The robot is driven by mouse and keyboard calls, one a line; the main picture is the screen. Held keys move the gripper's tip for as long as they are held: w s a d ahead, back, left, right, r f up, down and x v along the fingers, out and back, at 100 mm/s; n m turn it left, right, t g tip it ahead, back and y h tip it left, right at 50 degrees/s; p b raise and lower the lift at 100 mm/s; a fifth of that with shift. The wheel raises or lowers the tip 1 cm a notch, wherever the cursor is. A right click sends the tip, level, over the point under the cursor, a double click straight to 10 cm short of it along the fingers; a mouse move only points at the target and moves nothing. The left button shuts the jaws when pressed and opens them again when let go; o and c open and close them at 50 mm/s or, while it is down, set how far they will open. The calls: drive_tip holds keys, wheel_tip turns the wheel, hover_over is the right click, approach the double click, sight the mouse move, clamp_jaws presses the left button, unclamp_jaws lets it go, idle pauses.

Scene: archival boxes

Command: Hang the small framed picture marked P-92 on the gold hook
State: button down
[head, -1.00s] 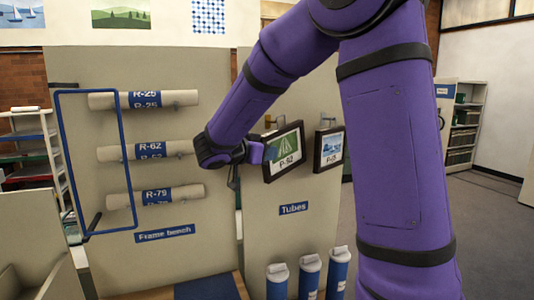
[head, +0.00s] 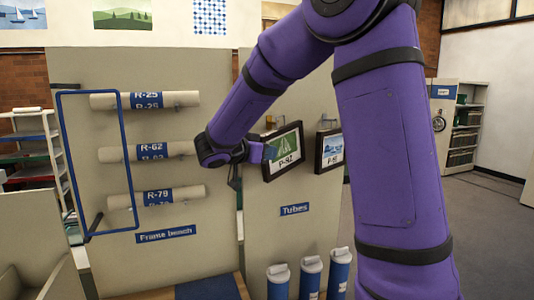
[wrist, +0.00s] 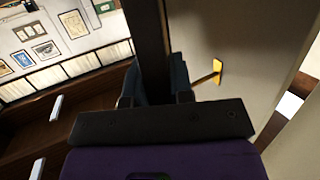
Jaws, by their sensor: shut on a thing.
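The small framed picture P-92 (head: 284,152) has a dark frame and a green image. It is upright in front of the panel in the head view. My gripper (head: 262,153) is shut on its left edge. In the wrist view my gripper (wrist: 155,95) holds the dark edge of the frame (wrist: 148,40), seen nearly edge-on. The gold hook (wrist: 217,72) sticks out of the panel to the right of the frame in the wrist view, with a visible gap between them. In the head view a gold bit (head: 270,121) shows just above the frame. The frame's back is hidden.
A second dark-framed picture (head: 331,150) hangs to the right of P-92. Rolled tubes (head: 150,151) lie on the left panel, beside a blue bar frame (head: 61,160). Several blue tubes (head: 310,275) stand below the "Tubes" label (head: 295,209).

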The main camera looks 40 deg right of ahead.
drive_tip(key=shift+w+d, duration=0.2)
drive_tip(key=shift+w, duration=0.55)
drive_tip(key=shift+w+d, duration=0.2)
drive_tip(key=shift+w, duration=0.5)
idle(1.1)
drive_tip(key=shift+f, duration=0.7)
idle(0.8)
idle(0.4)
drive_tip(key=c, duration=0.9)
unclamp_jaws()
